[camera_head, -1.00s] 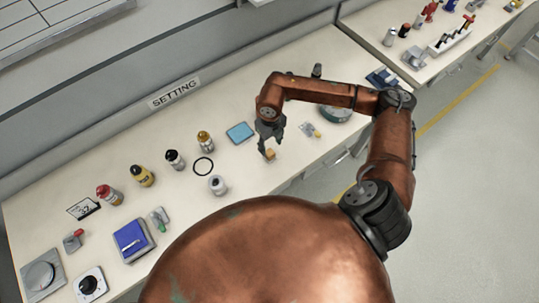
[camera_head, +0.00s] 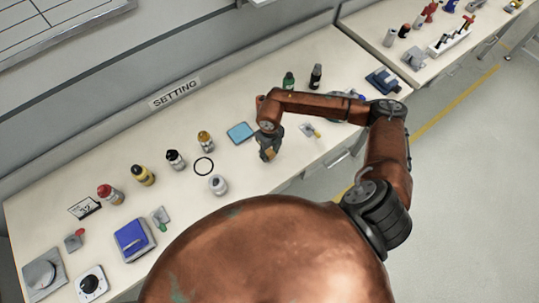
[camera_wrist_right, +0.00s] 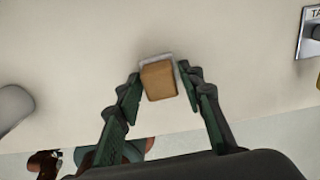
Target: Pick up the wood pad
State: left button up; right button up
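The wood pad (camera_wrist_right: 158,82) is a small tan block with a pale grey edge behind it. In the right wrist view it sits between the fingertips of my right gripper (camera_wrist_right: 160,79). The fingers stand apart on either side of the pad, with a small gap at the left finger; contact at the right finger is unclear. In the head view my right gripper (camera_head: 269,152) is low over the table, and the pad (camera_head: 270,154) is partly hidden by it. My left gripper is not in view.
A white jar (camera_head: 217,184) and several bottles stand further left. A small grey item with a yellow part (camera_head: 310,130) lies to the right.

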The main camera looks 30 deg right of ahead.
aim_at(270, 152)
jog(key=c, duration=0.8)
jog(key=shift+r, duration=0.1)
jog(key=shift+r, duration=0.45)
notch_tip(270, 152, up, 2)
jog(key=shift+r, duration=0.15)
jog(key=s+r, duration=0.3)
jog(key=s, duration=0.1)
jog(key=s+r+b, duration=0.1)
jog(key=s+r, duration=0.2)
jog(key=s, duration=0.2)
jog(key=s+r, duration=0.3)
jog(key=s, duration=0.2)
jog(key=shift+a+r, duration=0.35)
jog(key=shift+a, duration=0.05)
